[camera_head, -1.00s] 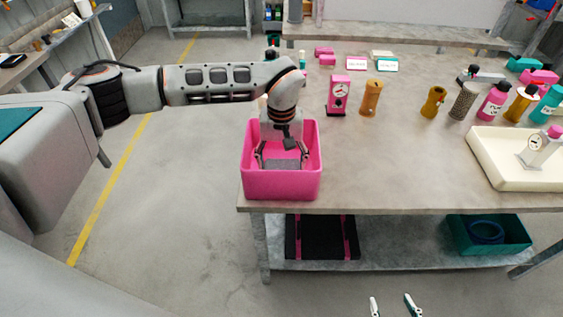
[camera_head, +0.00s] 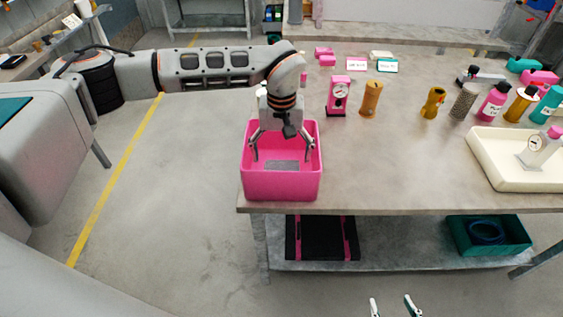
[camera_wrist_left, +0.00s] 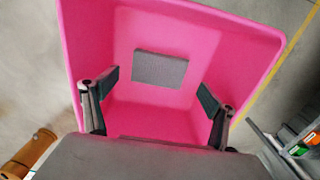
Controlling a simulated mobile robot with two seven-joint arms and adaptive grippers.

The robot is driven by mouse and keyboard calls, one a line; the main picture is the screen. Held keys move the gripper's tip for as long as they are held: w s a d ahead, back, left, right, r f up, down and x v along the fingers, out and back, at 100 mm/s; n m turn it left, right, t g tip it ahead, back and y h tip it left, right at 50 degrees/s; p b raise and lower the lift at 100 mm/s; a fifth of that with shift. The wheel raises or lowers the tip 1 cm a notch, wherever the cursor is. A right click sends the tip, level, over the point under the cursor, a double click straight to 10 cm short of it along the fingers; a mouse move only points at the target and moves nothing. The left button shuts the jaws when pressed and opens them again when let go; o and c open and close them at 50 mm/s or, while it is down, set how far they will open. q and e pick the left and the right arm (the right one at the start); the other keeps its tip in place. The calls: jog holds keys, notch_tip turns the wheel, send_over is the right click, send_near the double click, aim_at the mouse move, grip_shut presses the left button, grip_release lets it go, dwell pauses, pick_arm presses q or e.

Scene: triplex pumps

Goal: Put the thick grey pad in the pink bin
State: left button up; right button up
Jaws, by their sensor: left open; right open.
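The pink bin (camera_head: 282,184) stands at the left front corner of the table. The thick grey pad (camera_head: 282,165) lies inside it; the left wrist view shows the pad (camera_wrist_left: 160,69) flat on the floor of the bin (camera_wrist_left: 124,45), clear of the walls. My left gripper (camera_head: 281,155) is open and empty above the pad, its fingers spread within the bin's opening. It also shows in the left wrist view (camera_wrist_left: 159,88), with a finger on each side and nothing between them. My right gripper (camera_head: 391,306) is open and empty at the bottom edge of the head view, in front of the table.
A pink gauge stand (camera_head: 338,97) and an orange cylinder (camera_head: 371,99) stand right of the bin. Several bottles stand farther right, behind a cream tray (camera_head: 486,168). The table's middle is clear. A teal crate (camera_head: 466,240) sits on the lower shelf.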

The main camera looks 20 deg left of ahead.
aim_at(281, 166)
pick_arm(q)
notch_tip(281, 166, up, 9)
jog(key=shift+f, duration=0.15)
dwell(0.5)
